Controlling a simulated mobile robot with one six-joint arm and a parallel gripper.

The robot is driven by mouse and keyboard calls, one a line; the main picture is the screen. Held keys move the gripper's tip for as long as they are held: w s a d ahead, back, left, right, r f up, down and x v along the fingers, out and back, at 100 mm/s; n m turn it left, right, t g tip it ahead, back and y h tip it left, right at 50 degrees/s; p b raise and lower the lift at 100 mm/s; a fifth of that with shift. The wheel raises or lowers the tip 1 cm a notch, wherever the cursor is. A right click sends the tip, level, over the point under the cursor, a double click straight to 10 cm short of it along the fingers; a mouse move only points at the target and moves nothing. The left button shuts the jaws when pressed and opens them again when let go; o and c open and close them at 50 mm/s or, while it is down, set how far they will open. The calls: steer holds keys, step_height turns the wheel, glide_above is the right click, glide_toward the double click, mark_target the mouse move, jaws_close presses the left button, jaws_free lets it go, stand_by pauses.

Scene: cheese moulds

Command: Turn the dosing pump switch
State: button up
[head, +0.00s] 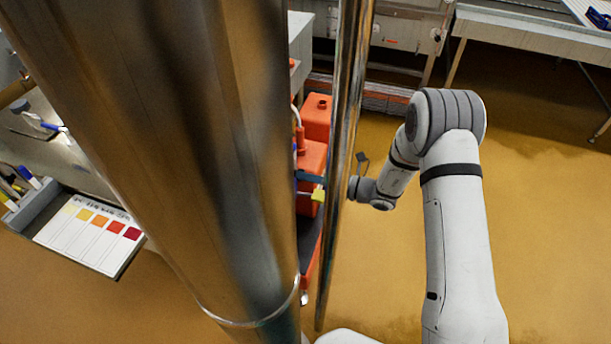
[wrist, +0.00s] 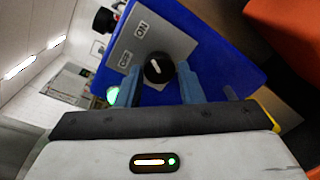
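The dosing pump (wrist: 222,52) is a blue box, tilted in the wrist view. Its grey plate carries the label ON and a second boxed label, probably OFF. The switch (wrist: 158,68) is a round black knob with a short white mark, which slants toward the upper left. My gripper (wrist: 159,72) has two blue fingers, one on each side of the knob, with a narrow gap showing on both sides. It looks open and empty. In the head view my gripper is mostly hidden behind a metal post.
Orange containers (head: 311,160) stand by the metal post (head: 345,150). A colour chart (head: 90,238) lies at left. The ochre floor at right is open.

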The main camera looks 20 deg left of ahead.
steer(key=o, duration=0.3)
steer(key=shift+o, duration=0.2)
steer(key=d, duration=0.7)
steer(key=shift+w+d+r+b, duration=0.3)
steer(key=shift+d+b, duration=0.05)
steer(key=shift+d, duration=0.05)
